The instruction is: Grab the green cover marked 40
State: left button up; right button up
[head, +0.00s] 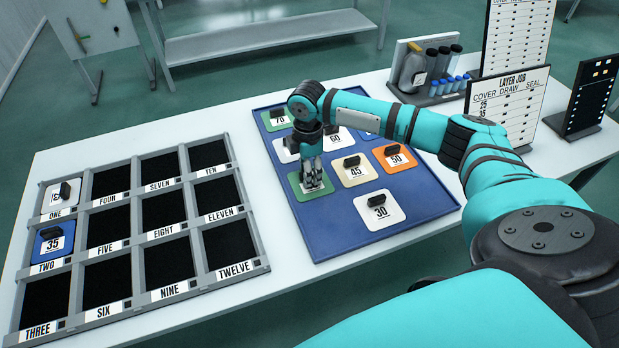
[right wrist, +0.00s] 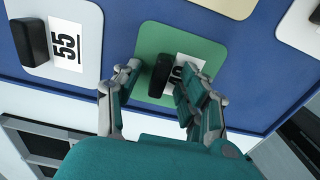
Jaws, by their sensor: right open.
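The green cover (head: 297,191) lies flat on the blue tray, mostly hidden by my right gripper in the head view. In the right wrist view the green cover (right wrist: 156,42) shows a black handle and a white label, whose number is partly hidden by a finger. My right gripper (head: 312,184) points down over this cover. In the right wrist view my right gripper (right wrist: 155,88) is open, with one finger on each side of the black handle. I cannot tell whether the fingers touch it. My left gripper is not in view.
The blue tray (head: 325,240) also holds covers marked 70, 60, 50, 45 and 30. A grey rack (head: 137,240) of numbered compartments stands at left, with covers in ONE and TWO. The LAYER JOB board (head: 503,105) and a bottle stand (head: 425,70) are behind.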

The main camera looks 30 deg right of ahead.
grip_shut()
dwell(0.5)
